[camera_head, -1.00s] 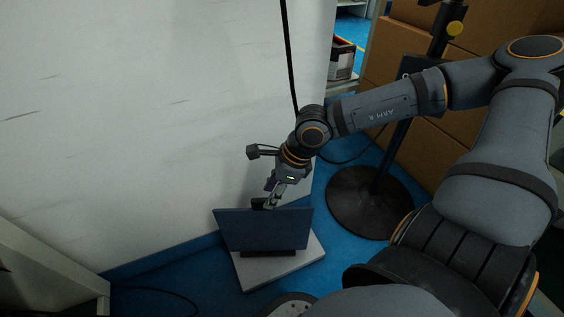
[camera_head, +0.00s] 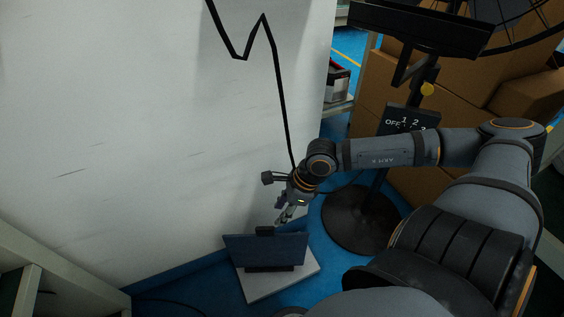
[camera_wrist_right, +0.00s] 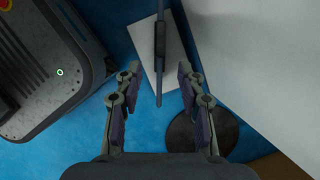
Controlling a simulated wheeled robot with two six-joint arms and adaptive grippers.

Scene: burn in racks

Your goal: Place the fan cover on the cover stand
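The fan cover, a dark blue flat panel (camera_head: 265,247), stands nearly upright on the cover stand, a pale grey plate (camera_head: 262,289) with a black holder (camera_head: 270,268) along the panel's lower edge. My left gripper is not in view.
A white wall (camera_head: 120,130) rises close behind the stand. A black round pole base (camera_head: 360,222) stands to its right, with a switch panel (camera_head: 409,118) above and cardboard boxes (camera_head: 460,85) behind. Blue floor (camera_head: 190,287) is free left of the stand.

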